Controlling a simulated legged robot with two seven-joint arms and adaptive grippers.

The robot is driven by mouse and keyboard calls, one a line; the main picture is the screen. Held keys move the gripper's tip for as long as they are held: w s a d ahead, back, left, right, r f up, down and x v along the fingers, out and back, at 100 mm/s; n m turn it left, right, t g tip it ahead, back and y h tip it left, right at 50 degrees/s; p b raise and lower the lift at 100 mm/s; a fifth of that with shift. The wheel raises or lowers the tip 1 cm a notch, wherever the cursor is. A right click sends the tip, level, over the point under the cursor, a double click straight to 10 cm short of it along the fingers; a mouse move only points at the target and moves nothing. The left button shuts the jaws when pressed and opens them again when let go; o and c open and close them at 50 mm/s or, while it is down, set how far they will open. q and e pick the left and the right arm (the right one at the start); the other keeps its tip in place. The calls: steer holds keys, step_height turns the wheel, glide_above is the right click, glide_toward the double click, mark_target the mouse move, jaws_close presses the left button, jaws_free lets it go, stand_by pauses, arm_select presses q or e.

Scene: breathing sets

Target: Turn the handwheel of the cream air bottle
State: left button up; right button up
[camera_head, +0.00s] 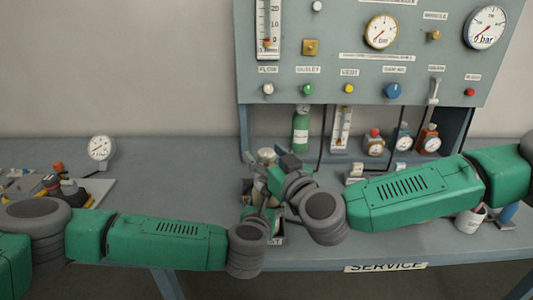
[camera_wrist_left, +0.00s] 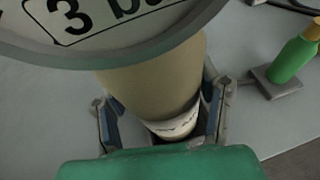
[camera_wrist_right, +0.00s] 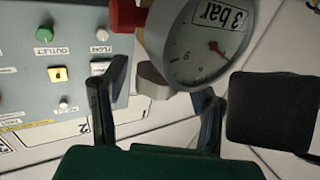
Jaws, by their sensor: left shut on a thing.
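The cream air bottle (camera_wrist_left: 150,80) stands upright in the left wrist view, with a white lettered band low on it. My left gripper (camera_wrist_left: 162,125) is shut on the bottle, one finger on each side. The bottle's round gauge, marked 3 bar (camera_wrist_left: 110,25), covers the top of that view. It also shows in the right wrist view (camera_wrist_right: 203,45), beside a red part (camera_wrist_right: 127,15) and a pale grey-beige knob-like part (camera_wrist_right: 153,82). My right gripper (camera_wrist_right: 158,95) is open, its fingers apart with that pale part beyond them. In the head view the arms largely hide the bottle (camera_head: 259,187).
A panel (camera_head: 350,90) with gauges and knobs stands behind the bench. A green bottle (camera_head: 300,130) and several small gauged bottles stand under it. A loose gauge (camera_head: 100,148) and tools lie at the left.

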steer(key=shift+d+r, duration=0.1)
steer(key=shift+d, duration=0.05)
steer(key=v, duration=1.1)
steer(key=shift+s+d+f, duration=0.15)
steer(key=shift+s+f, duration=0.05)
steer(key=shift+s, duration=0.15)
steer(key=w+d+n+g+y, duration=0.6)
steer(key=w+n+g+y, duration=0.55)
steer(key=g, duration=0.55)
steer(key=a, duration=0.4)
steer(key=a+n+h, duration=0.1)
steer(key=a, duration=0.2)
steer(key=a+n+h, duration=0.1)
steer(key=a, duration=0.3)
steer(key=shift+s+a+r+g, duration=0.2)
steer(key=shift+s+a+g, duration=0.1)
steer(key=shift+s+a, duration=0.05)
